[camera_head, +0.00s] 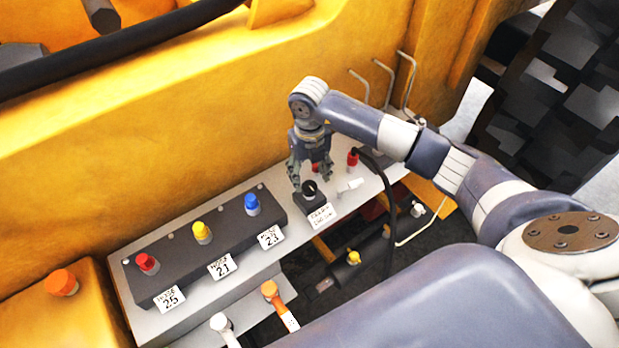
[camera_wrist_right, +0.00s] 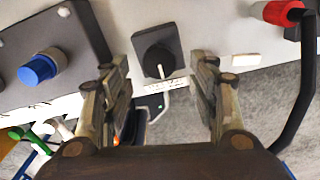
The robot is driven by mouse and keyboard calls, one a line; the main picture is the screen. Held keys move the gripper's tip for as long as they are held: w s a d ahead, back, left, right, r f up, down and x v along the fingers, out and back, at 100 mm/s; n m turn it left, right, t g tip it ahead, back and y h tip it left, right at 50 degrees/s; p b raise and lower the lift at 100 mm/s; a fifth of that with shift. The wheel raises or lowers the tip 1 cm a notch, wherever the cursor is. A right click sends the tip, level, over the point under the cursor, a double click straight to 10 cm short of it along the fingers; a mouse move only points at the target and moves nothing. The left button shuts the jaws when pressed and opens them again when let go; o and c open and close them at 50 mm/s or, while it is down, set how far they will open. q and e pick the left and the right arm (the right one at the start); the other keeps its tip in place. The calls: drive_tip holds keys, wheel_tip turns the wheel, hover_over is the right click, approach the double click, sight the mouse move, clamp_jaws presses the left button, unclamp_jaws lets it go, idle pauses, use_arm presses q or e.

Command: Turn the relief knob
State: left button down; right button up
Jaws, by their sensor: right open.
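The relief knob (camera_head: 310,188) is a black round knob on a small dark square base, with a white label (camera_head: 321,216) in front of it. It also shows in the right wrist view as a black knob (camera_wrist_right: 158,62) with a light mark, ahead of the fingers and between them. My right gripper (camera_head: 310,182) is open and points down above the knob, with its fingers on either side in the picture. In the right wrist view its fingers (camera_wrist_right: 162,85) are wide apart and hold nothing. I cannot tell whether a finger touches the base. My left gripper is not in view.
Left of the knob, a dark block carries red (camera_head: 147,262), yellow (camera_head: 202,231) and blue (camera_head: 252,204) capped fittings with labels. A red connector (camera_head: 353,157) with a black hose (camera_head: 388,190) stands close on the right. The yellow machine wall (camera_head: 160,120) rises behind.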

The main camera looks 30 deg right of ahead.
sight(309, 186)
drive_tip(key=shift+f+p, duration=0.4)
drive_tip(key=shift+f, duration=1.6)
drive_tip(key=c, duration=1.1)
drive_tip(key=shift+o, duration=0.2)
drive_tip(key=shift+f+n+b, duration=0.1)
drive_tip(key=shift+n+b, duration=0.5)
drive_tip(key=shift+b, duration=0.25)
drive_tip(key=n+b, duration=0.7)
drive_tip(key=b, duration=0.2)
drive_tip(key=shift+f, duration=0.1)
drive_tip(key=shift+r+n+b, duration=0.2)
drive_tip(key=shift+n+b, duration=1.4)
drive_tip(key=shift+n, duration=0.2)
